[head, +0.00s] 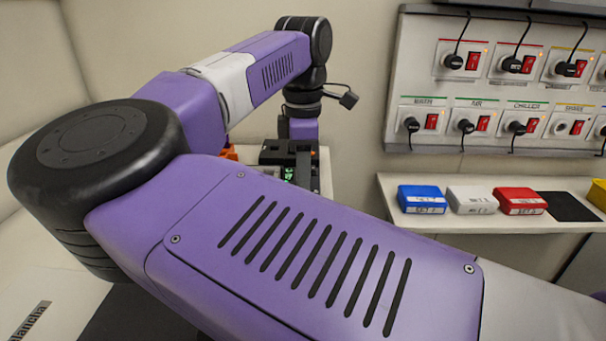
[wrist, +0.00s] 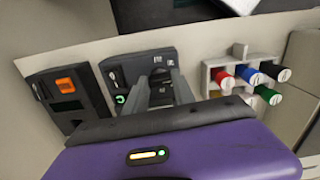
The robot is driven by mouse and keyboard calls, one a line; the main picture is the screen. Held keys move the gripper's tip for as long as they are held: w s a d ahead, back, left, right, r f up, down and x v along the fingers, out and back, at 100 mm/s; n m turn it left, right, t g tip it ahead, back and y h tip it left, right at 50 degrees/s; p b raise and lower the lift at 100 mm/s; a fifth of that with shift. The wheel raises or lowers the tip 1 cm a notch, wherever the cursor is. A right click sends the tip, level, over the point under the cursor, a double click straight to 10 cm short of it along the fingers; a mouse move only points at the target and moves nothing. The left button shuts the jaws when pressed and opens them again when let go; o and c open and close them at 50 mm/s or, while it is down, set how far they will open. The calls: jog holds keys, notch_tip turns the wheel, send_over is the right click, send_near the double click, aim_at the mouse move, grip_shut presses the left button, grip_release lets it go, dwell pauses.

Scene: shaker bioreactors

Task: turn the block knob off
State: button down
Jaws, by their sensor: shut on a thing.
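A dark block unit (wrist: 116,73) with a small lit green display stands in front of my gripper in the wrist view. It also shows in the head view (head: 277,157), partly behind my arm. My gripper (wrist: 167,78) reaches its front panel with both grey fingers. In the head view the fingers are not clearly visible.
Left of the block unit is a dark device with an orange panel (wrist: 66,85). To its right is a white rack (wrist: 240,50) of coloured caps. In the head view, a switch panel (head: 480,88) hangs above a shelf (head: 465,225) with blue, white and red boxes.

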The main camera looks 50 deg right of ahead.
jog(key=n, duration=0.8)
jog(key=shift+n, duration=0.3)
jog(key=n+b, duration=0.1)
jog(key=n, duration=0.3)
jog(key=shift+n, duration=2.2)
jog(key=c, duration=1)
grip_release()
jog(key=shift+b, duration=0.3)
jog(key=shift+c, duration=0.2)
jog(key=shift+r, duration=0.1)
